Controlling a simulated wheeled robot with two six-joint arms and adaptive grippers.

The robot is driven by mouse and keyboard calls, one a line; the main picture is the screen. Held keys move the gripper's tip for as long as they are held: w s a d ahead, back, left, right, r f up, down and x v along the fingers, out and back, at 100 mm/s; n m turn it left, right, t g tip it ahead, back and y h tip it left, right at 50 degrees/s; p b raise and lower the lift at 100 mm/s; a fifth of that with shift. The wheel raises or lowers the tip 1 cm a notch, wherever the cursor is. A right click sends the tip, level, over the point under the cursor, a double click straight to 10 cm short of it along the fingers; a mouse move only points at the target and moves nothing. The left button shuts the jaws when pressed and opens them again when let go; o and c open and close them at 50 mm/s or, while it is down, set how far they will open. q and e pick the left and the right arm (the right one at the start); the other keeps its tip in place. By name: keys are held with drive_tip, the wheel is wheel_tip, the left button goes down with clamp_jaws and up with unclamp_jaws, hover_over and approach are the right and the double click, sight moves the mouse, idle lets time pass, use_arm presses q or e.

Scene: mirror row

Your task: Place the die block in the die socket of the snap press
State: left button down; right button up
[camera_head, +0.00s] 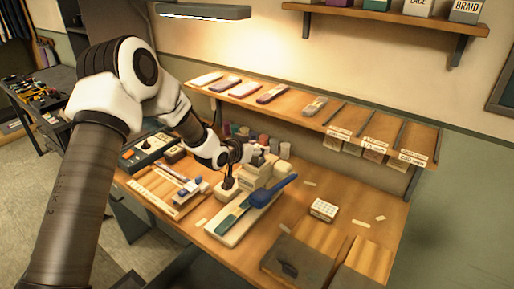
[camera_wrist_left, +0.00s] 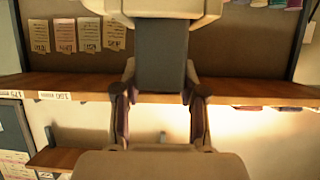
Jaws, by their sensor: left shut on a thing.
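The snap press (camera_head: 228,229) has a cream body, a pale base and a blue lever (camera_head: 273,191) slanting down to the front left. My left gripper (camera_head: 258,149) is at the upper back of the press, partly hidden. In the left wrist view my left gripper (camera_wrist_left: 161,92) is shut on a dark grey block, apparently the die block (camera_wrist_left: 160,58), with a fingertip on each side. A cream part (camera_wrist_left: 165,9) lies beyond the block; I cannot tell whether it is the press. The die socket cannot be made out. My right gripper is out of view.
A long shelf (camera_head: 300,103) runs behind the press.

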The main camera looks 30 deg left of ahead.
use_arm(q)
drive_tip(key=c, duration=0.7)
unclamp_jaws()
drive_tip(key=shift+o, duration=0.2)
drive_tip(key=shift+f, duration=0.1)
drive_tip(key=shift+s+r, duration=0.15)
drive_tip(key=shift+r, duration=0.15)
drive_tip(key=v, duration=1.1)
drive_tip(key=shift+s+r+b, duration=0.15)
drive_tip(key=shift+s+b, duration=0.15)
drive_tip(key=shift+b, duration=0.1)
